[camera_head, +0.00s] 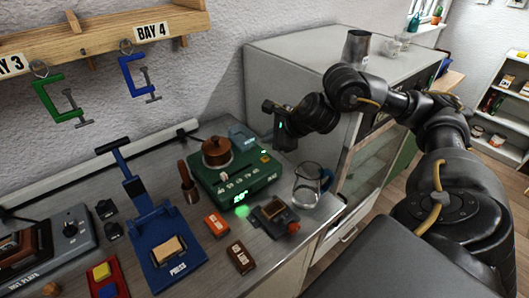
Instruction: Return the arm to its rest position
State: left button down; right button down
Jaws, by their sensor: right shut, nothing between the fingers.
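My right arm (440,110) comes in from the right and reaches left in front of the grey cabinet. My right gripper (281,132) is shut and empty. It shows above the back right of the workbench, over the green device, and appears apart from it. My left gripper is not in view.
The workbench (205,270) holds a green device (240,178) with a brown knob, a glass jug (307,185), a blue press (165,235) and small blocks. A grey cabinet (300,62) with a metal cup (357,47) stands behind my arm. Clamps hang from a wooden rail (100,33).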

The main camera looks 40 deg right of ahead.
jog(key=shift+r, duration=0.55)
